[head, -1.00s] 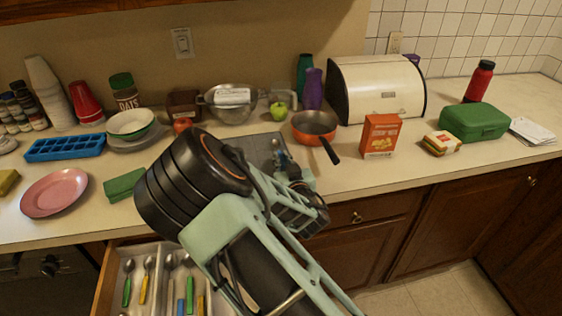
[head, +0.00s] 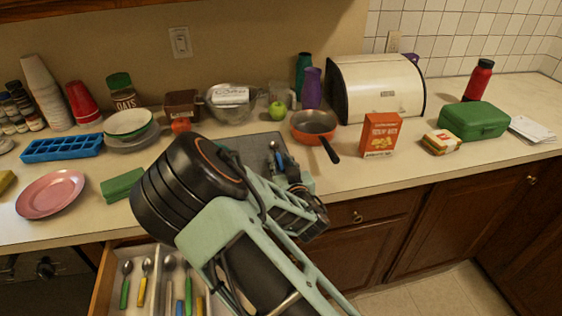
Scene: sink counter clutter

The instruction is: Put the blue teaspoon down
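A small spoon with a blue handle, which looks like the blue teaspoon (head: 279,158), shows just past the end of my arm, over the dark grey mat (head: 247,146) on the counter. My gripper (head: 290,176) is at the spoon's near end. My own arm covers most of the fingers, so I cannot see whether they are closed on the spoon, or whether the spoon touches the mat. The open drawer (head: 101,287) at the lower left holds several spoons with green, yellow and blue handles.
An orange pan (head: 313,122) stands right of the mat, its dark handle pointing toward the front edge. A metal colander (head: 230,112), a green apple (head: 277,111) and an orange-red box (head: 381,135) stand nearby. A green sponge (head: 121,186) lies left of my arm.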

